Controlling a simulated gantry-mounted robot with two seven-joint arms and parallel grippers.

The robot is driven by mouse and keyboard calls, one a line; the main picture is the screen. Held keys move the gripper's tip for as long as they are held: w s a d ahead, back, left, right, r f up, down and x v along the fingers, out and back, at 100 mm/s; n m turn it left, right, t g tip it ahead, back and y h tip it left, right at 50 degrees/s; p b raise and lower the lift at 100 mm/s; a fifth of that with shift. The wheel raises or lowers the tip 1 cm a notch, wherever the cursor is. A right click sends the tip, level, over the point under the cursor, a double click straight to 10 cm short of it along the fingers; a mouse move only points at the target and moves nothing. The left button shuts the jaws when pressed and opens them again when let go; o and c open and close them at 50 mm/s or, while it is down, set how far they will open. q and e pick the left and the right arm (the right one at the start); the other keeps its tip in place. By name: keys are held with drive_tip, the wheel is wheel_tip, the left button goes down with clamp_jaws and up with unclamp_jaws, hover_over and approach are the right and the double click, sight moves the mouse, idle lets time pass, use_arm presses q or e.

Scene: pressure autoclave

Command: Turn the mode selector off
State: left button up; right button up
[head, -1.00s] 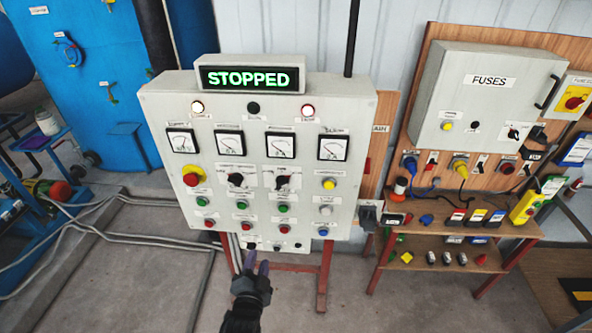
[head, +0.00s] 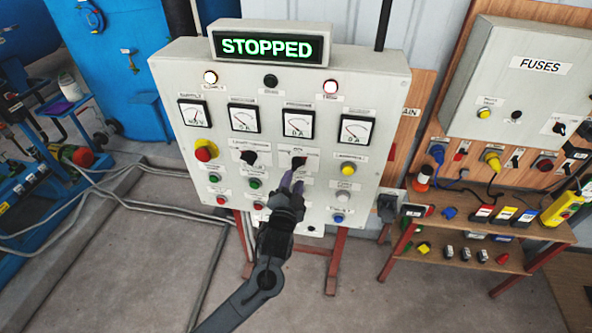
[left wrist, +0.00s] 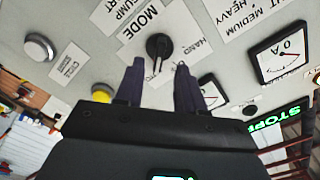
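The control panel (head: 390,90) is a grey box with gauges, lamps, buttons and two black selector knobs. The mode selector (head: 298,162) is the right-hand black knob; in the left wrist view it is a round black knob (left wrist: 158,46) beside a MODE label (left wrist: 140,22). My left gripper (head: 291,184) is in front of the panel, just below that knob in the head view. In the left wrist view its two dark fingers (left wrist: 159,66) are apart with nothing between them, and the knob lies just beyond their tips. Contact cannot be told. My right gripper is not in view.
The display (head: 270,47) reads STOPPED. The other black selector (head: 249,157), a red and yellow emergency button (head: 205,150) and a yellow button (head: 348,169) flank the gripper. A shelf bench (head: 520,232) stands right of the panel. The floor in front is clear.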

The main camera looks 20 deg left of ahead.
sight(296, 169)
use_arm(q)
drive_tip(key=shift+w+a+p, duration=0.15)
drive_tip(key=shift+w+a, duration=0.05)
drive_tip(key=shift+w, duration=1.05)
drive_tip(key=shift+w+a+p, duration=0.15)
drive_tip(key=shift+w+a, duration=0.05)
drive_tip(key=shift+w, duration=1)
clamp_jaws()
